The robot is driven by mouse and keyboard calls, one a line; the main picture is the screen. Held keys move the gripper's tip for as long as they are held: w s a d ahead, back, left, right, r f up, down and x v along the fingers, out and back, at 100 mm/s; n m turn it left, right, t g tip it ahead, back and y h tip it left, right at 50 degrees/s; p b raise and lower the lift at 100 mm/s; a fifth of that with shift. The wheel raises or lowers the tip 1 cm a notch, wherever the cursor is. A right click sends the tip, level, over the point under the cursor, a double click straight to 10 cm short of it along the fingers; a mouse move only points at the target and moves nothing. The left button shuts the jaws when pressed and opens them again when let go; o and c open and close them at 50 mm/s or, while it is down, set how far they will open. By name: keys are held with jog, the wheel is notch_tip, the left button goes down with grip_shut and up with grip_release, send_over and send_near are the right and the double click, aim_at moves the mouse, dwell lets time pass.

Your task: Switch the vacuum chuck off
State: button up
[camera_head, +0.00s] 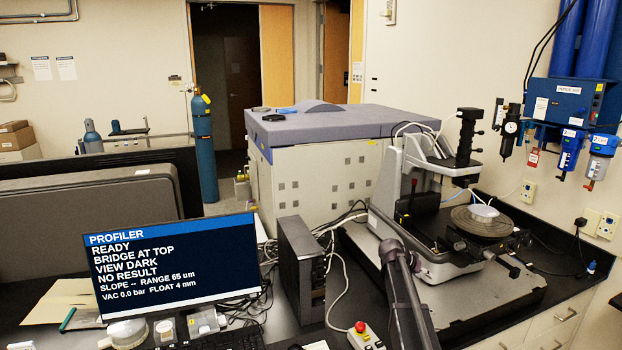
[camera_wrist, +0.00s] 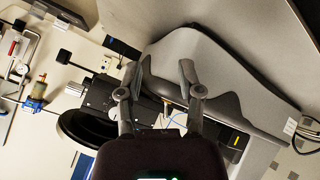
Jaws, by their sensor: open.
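The profiler (camera_head: 440,215) stands on a grey plate on the right bench. Its round chuck (camera_head: 464,222) carries a small pale disc (camera_head: 483,212). The monitor (camera_head: 172,262) reads VAC 0.0 bar, FLOAT 4 mm, BRIDGE AT TOP and VIEW DARK. I cannot identify the vacuum chuck's switch in either view. My gripper (camera_wrist: 159,72) is open, with nothing between its fingers, in front of the profiler's grey body (camera_wrist: 205,75) in the wrist view. My dark arm crosses the front of the profiler in the head view; the gripper is not clear there.
A control box with a red button (camera_head: 361,328) sits at the front edge. A black computer tower (camera_head: 302,270) stands left of the profiler. Blue wall units (camera_head: 570,103), a gauge (camera_head: 511,128) and regulators hang at the right. Cables run behind the tower.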

jog(key=s+a+f+n+g+y+b, duration=0.1)
jog(key=s+a+f+n+y, duration=0.1)
jog(key=s+a, duration=0.4)
jog(key=s+a+f+n+g+y+b, duration=0.1)
jog(key=s+a+f+y, duration=0.3)
jog(key=s, duration=1.1)
jog(key=s+a+f+n+g+y+b, duration=0.1)
jog(key=s+a+f+n+y, duration=0.2)
jog(key=s+a, duration=0.6)
jog(key=shift+s+a+f+n, duration=0.4)
jog(key=shift+s+n, duration=0.2)
jog(key=shift+s, duration=0.5)
